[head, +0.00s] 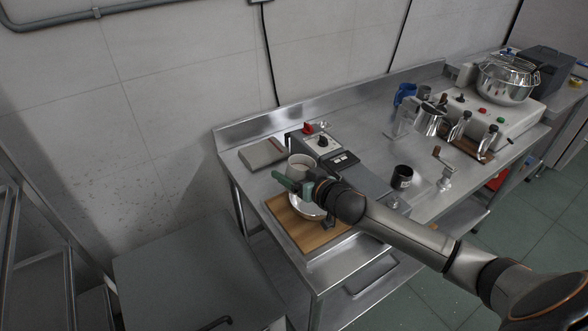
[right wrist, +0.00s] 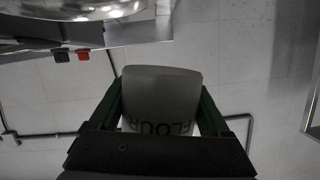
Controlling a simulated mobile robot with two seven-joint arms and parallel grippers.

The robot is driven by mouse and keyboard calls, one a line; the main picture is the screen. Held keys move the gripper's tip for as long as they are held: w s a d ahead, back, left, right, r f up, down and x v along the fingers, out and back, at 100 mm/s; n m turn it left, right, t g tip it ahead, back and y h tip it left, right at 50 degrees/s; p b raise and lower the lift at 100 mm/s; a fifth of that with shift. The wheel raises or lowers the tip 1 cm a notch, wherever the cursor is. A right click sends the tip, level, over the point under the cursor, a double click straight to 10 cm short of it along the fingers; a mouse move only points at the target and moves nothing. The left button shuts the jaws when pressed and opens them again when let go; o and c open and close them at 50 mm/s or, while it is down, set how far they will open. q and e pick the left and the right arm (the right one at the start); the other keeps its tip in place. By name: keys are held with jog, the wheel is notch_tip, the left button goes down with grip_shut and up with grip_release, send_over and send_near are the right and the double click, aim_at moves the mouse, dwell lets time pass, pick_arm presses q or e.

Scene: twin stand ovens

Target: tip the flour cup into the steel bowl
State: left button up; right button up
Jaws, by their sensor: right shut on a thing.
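The flour cup (head: 300,162) is pale grey and sits between the green fingers of my right gripper (head: 295,183), which is shut on it. In the right wrist view the cup (right wrist: 160,90) fills the gap between the fingers (right wrist: 161,98), and its FLOUR lettering appears upside down. The steel bowl (head: 304,207) stands on a wooden board below the cup and gripper, which partly hide it. In the right wrist view a shiny rounded steel surface, apparently the bowl (right wrist: 75,8), shows at the top edge. The cup's contents cannot be made out clearly. My left gripper is out of view.
The wooden board (head: 297,229) lies at the steel table's near left end. A grey appliance with a red switch (head: 322,143) stands behind the bowl. A flat grey box (head: 262,153) lies left of it. A black cup (head: 402,177) and a hand-cranked tool (head: 444,172) stand further right.

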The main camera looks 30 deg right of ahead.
jog(key=a+f+m+y, duration=0.1)
jog(key=f+m, duration=0.1)
jog(key=shift+a+f+m, duration=0.1)
jog(key=shift+a+m, duration=0.1)
jog(key=shift+m, duration=0.1)
jog(key=shift+s+a+m+t+y+b, duration=0.1)
jog(key=shift+m+t+y+b, duration=0.35)
jog(key=shift+m+b, duration=0.8)
jog(key=shift+w+a+m+t+y+b, duration=0.15)
jog(key=shift+m+y+b, duration=0.45)
jog(key=shift+m+b, duration=0.65)
jog(key=shift+s+d+m+t+y+b, duration=0.25)
jog(key=shift+m+y+b, duration=0.5)
jog(key=shift+m, duration=0.85)
jog(key=shift+w+a+r+m, duration=0.1)
jog(key=shift+r+m, duration=0.3)
jog(key=shift+r, duration=0.1)
jog(key=shift+d+r+m+t+p, duration=0.35)
jog(key=shift+r+m+p, duration=0.2)
jog(key=shift+m, duration=0.55)
jog(key=shift+w+d+r+m+t, duration=0.1)
jog(key=shift+d+r+m+t, duration=0.15)
jog(key=shift+m, duration=0.45)
jog(key=shift+d+r+m+t, duration=0.3)
jog(key=shift+d+m, duration=0.05)
jog(key=shift+m, duration=0.45)
jog(key=shift+d+r+m+t, duration=0.25)
jog(key=shift+d+m, duration=0.05)
jog(key=shift+m, duration=0.5)
